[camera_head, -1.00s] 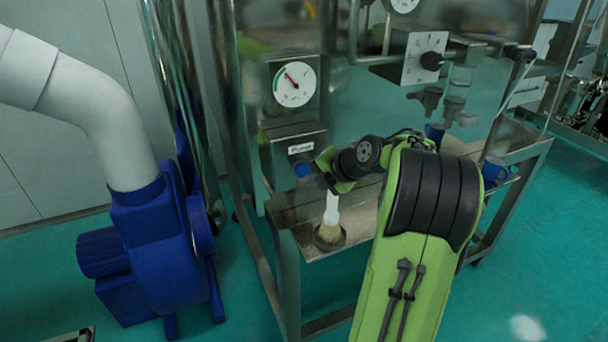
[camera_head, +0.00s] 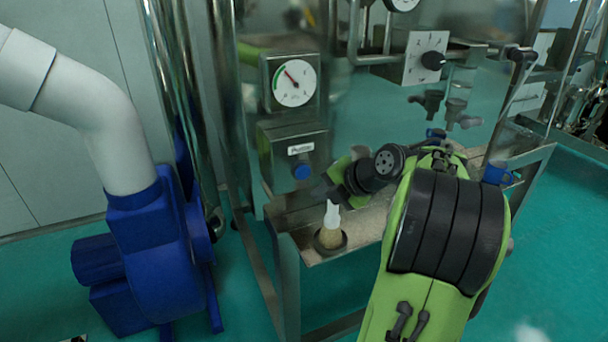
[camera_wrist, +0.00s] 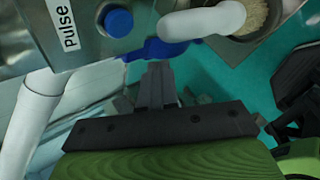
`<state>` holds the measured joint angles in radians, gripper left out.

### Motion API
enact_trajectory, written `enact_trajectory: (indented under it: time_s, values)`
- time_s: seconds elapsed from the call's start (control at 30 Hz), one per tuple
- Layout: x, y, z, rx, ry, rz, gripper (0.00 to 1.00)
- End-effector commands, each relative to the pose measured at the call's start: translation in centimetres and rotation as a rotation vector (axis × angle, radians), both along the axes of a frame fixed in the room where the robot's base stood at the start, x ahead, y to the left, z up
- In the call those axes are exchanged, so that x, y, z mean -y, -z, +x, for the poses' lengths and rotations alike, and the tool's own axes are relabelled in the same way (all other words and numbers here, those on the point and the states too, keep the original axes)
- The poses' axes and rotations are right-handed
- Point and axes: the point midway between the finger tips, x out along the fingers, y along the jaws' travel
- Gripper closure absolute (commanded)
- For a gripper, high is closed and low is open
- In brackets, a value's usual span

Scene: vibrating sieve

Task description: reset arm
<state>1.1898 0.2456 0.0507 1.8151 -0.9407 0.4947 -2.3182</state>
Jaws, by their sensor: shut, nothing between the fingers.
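My green and black arm reaches in from the lower right in the head view. My gripper (camera_head: 322,194) is partly hidden behind my wrist, just below the labelled box with the blue button (camera_head: 301,171). In the wrist view the fingers of my gripper (camera_wrist: 158,72) are together with nothing between them. The blue button (camera_wrist: 118,22) and its "Pulse" label (camera_wrist: 67,25) show beyond and to the left of the fingertips. The fingers look apart from the button.
A white spout (camera_head: 332,215) stands over a container of grain (camera_head: 330,238) on the metal shelf, close to my gripper. A dial gauge (camera_head: 294,83) is above the box. A blue blower (camera_head: 150,255) with a white pipe (camera_head: 105,125) stands at the left. Open floor (camera_head: 565,240) lies at the right.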

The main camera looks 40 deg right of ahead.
Motion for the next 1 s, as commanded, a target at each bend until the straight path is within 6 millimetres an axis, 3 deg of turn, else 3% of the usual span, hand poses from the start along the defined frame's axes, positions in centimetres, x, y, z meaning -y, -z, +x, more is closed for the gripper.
enact_trajectory:
  time_s: [0.47,0.53,0.57,0.67,0.77,0.9,1.0]
  values:
    - [-0.1,0.0,0.0,-0.001,0.000,0.001,1.00]
    - [-1.2,-0.2,0.3,-0.018,0.018,0.025,1.00]
    - [-2.2,-0.3,0.5,-0.035,0.034,0.050,1.00]
    - [-7.9,-0.8,0.7,-0.133,0.169,0.191,1.00]
    - [-14.3,-1.0,-1.0,-0.239,0.392,0.366,1.00]
    - [-21.2,-0.6,-5.8,-0.329,0.747,0.600,1.00]
    - [-24.3,0.2,-10.3,-0.350,1.012,0.774,1.00]
